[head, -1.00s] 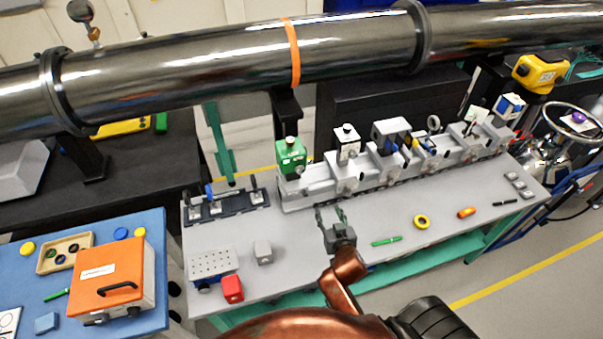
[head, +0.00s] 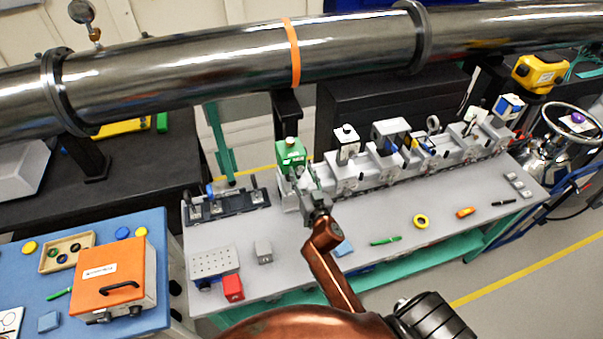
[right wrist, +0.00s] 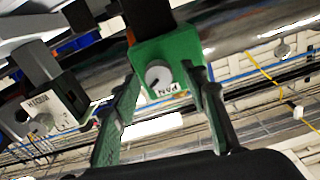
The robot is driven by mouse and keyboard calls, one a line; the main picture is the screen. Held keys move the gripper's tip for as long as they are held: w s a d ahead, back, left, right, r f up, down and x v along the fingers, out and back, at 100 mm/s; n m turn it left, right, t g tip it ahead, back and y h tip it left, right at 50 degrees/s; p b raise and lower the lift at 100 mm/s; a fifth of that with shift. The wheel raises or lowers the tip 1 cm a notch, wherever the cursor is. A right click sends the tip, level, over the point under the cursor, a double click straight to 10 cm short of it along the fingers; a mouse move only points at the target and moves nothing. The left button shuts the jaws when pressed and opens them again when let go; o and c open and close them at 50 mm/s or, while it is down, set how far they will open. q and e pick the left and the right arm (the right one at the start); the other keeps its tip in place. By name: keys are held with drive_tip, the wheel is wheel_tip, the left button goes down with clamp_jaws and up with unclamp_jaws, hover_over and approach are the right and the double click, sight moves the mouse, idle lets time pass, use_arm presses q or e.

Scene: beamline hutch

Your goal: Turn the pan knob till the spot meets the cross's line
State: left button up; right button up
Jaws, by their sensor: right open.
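The pan knob (right wrist: 158,75) is a round grey-white dial with a dark pointer mark, on the face of a green box whose label reads PAN. The green box (head: 290,153) stands at the left end of the bench rail in the head view; its knob is hard to make out there. My right gripper (head: 308,182) is open in front of the box. In the right wrist view its fingers (right wrist: 162,88) are spread to either side of the knob, apart from it. I cannot make out the spot or the cross. My left gripper is not in view.
A large steel pipe (head: 200,70) crosses above the bench. Right of the green box, several units sit along the rail (head: 375,182). A white box with a knob (right wrist: 42,122) is at left in the wrist view.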

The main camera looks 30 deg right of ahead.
clamp_jaws()
drive_tip(key=shift+w+n+p, duration=0.1)
drive_tip(key=shift+n+p, duration=0.2)
drive_tip(key=shift+n, duration=1.5)
unclamp_jaws()
drive_tip(key=v, duration=1.2)
